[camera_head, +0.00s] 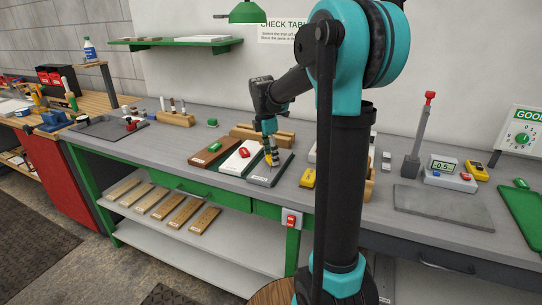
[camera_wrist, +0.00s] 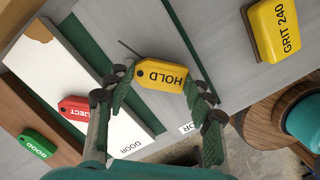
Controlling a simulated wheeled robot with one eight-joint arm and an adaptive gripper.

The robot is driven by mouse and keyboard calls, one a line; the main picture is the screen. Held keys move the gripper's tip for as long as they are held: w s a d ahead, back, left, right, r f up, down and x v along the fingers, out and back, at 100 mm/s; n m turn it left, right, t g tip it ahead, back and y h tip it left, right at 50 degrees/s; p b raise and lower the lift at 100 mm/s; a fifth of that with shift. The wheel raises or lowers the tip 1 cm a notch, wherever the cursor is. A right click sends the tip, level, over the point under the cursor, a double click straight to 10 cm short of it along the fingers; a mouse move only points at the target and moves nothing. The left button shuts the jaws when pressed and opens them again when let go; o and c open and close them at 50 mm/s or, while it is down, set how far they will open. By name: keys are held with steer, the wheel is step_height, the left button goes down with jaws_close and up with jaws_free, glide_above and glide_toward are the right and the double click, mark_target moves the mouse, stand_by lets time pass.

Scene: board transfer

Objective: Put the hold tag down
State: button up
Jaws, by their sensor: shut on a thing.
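The yellow hold tag (camera_wrist: 160,76), marked HOLD with a dark hole at one end, sits between the green-padded fingers of my gripper (camera_wrist: 160,88) in the wrist view. The gripper is shut on it. In the head view my gripper (camera_head: 271,156) points down over the grey board (camera_head: 262,180), the rightmost of three boards. The tag is over this board; I cannot tell whether it touches it. A red REJECT tag (camera_wrist: 78,110) lies on the white board (camera_wrist: 45,60) beside it. A green GOOD tag (camera_wrist: 37,143) lies on the brown board (camera_head: 203,161).
A yellow GRIT 240 block (camera_wrist: 274,30) lies just right of the grey board; it also shows in the head view (camera_head: 308,178). A wooden rack (camera_head: 284,139) stands behind the boards. A flat grey slab (camera_head: 440,206) and a gauge stand (camera_head: 413,160) are further right.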

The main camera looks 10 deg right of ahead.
mark_target(267, 159)
steer(key=shift+f, duration=0.35)
steer(key=o, duration=0.9)
steer(key=shift+r, duration=0.1)
steer(key=r, duration=0.4)
steer(key=a+r, duration=0.1)
steer(key=r, duration=0.7)
steer(key=shift+s+a, duration=0.15)
steer(key=shift+a, duration=0.05)
